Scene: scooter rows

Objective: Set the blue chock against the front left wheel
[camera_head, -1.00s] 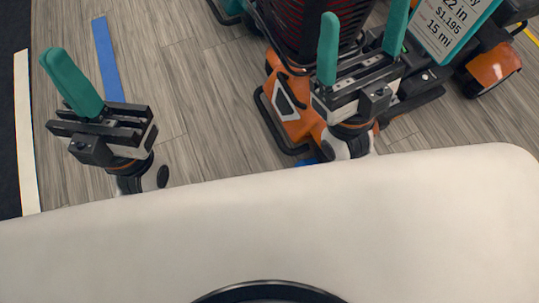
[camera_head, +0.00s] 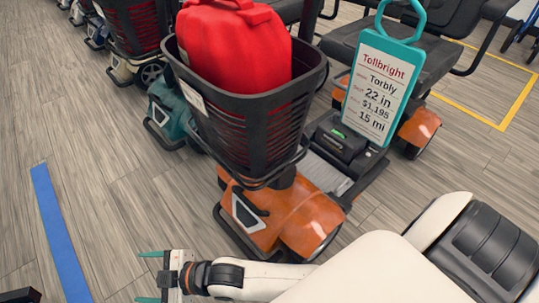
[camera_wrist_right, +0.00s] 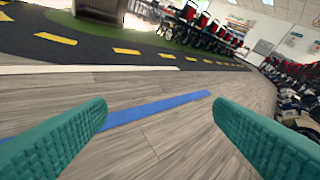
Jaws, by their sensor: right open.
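The orange scooter (camera_head: 300,213) stands with its front toward me and a black basket (camera_head: 255,125) over it. Its front wheels are hidden under the orange bodywork, so I cannot make out the front left wheel. I see no blue chock in either view now. My right gripper (camera_head: 149,277) is open and empty, out over the floor left of the scooter's front, with a gap between them. A dark piece at the bottom left corner may be part of my left gripper; no fingers show there.
A blue floor strip (camera_head: 60,232) runs along the left. A red can (camera_head: 235,45) fills the basket; a price sign (camera_head: 380,85) stands behind. A teal scooter (camera_head: 172,113) and others line up beyond. Grey floor at left is clear.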

